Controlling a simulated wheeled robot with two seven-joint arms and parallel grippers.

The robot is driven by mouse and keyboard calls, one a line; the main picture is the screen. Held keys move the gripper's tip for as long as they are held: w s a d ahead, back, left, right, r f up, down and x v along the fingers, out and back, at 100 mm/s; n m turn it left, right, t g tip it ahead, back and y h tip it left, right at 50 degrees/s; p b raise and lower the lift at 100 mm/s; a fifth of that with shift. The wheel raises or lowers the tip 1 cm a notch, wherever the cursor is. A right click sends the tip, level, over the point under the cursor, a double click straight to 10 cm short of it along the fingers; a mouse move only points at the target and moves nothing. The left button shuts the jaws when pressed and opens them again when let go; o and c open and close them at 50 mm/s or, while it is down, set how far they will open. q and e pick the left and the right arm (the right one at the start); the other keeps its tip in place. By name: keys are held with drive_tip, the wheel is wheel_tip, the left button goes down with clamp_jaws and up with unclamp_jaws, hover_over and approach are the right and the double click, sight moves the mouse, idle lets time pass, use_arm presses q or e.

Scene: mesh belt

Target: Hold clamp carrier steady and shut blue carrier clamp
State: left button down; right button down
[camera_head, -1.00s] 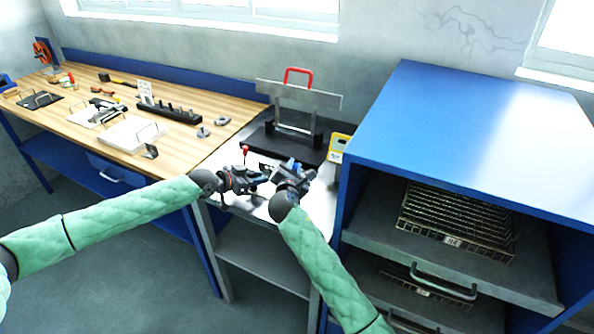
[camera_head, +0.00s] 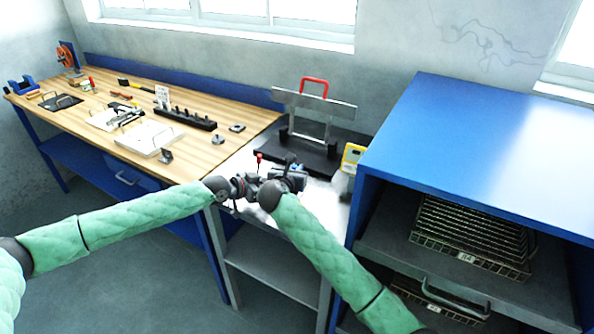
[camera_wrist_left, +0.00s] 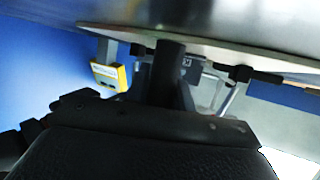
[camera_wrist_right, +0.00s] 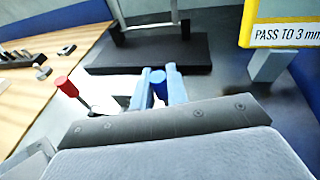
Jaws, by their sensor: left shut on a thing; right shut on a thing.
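My right gripper (camera_head: 288,172) is shut on the blue carrier clamp, over the metal bench. In the right wrist view the blue tip of the blue carrier clamp (camera_wrist_right: 157,76) shows between the two fingers. My left gripper (camera_head: 246,186) is close beside it on the left, shut on part of the clamp carrier. In the left wrist view a dark upright piece (camera_wrist_left: 168,70) stands in front of the palm; the grip itself is hard to make out. A red-tipped lever (camera_head: 259,158) rises beside the grippers and also shows in the right wrist view (camera_wrist_right: 66,87). The hands hide most of the carrier.
Behind the grippers stands a black base (camera_head: 300,158) with a metal frame and red handle (camera_head: 315,84). A yellow gauge (camera_head: 352,156) is to its right. A blue cabinet (camera_head: 480,140) with wire baskets borders the right. A wooden bench (camera_head: 190,150) with tools is left.

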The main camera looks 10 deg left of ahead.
drive_tip(key=shift+f, duration=0.1)
idle(0.3)
drive_tip(key=c, duration=1.4)
unclamp_jaws()
drive_tip(key=shift+s, duration=0.1)
drive_tip(key=v, duration=1.2)
drive_tip(key=shift+a, duration=0.1)
use_arm(q)
drive_tip(key=c, duration=1.1)
unclamp_jaws()
